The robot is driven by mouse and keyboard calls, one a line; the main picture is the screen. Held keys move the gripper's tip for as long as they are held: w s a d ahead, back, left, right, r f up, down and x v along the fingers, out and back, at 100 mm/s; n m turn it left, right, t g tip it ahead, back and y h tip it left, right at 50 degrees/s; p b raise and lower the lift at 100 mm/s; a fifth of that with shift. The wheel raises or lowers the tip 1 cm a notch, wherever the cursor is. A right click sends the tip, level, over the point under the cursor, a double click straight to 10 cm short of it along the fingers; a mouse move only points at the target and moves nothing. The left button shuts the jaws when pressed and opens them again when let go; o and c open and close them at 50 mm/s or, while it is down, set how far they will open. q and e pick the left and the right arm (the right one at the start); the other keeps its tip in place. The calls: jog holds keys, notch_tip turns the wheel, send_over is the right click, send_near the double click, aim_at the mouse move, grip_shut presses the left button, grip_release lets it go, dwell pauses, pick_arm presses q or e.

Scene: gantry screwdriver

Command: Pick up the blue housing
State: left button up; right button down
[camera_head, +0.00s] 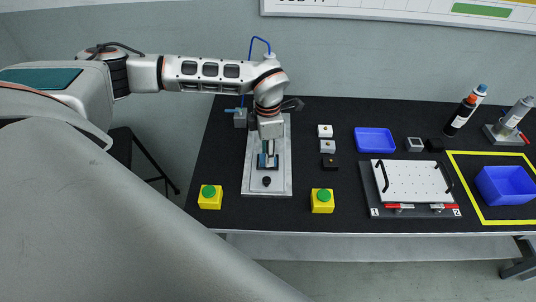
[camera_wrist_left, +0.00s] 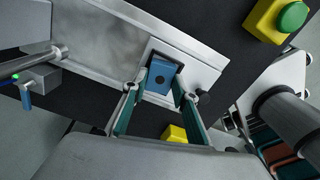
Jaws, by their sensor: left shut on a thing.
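The blue housing (camera_wrist_left: 161,77) sits in a dark recess of the grey metal fixture plate (camera_head: 281,184). It is a small blue block with a dark round hole in its top face. In the head view, only a small blue part of the housing (camera_head: 263,161) shows beneath my gripper. My left gripper (camera_head: 268,152) points down over the plate. In the left wrist view its two green-padded fingers (camera_wrist_left: 160,90) are shut on the housing from both sides. I cannot tell whether the housing is lifted at all.
Two yellow boxes with green buttons (camera_head: 210,197) (camera_head: 322,201) stand at the front. To the right are small blocks (camera_head: 327,147), a blue tray (camera_head: 375,140), a white perforated plate with handles (camera_head: 411,180), and a blue bin (camera_head: 505,185) inside yellow tape. Bottles stand at the back right.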

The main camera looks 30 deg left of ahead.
pick_arm(q)
notch_tip(320, 180, up, 20)
jog(key=shift+c, duration=0.8)
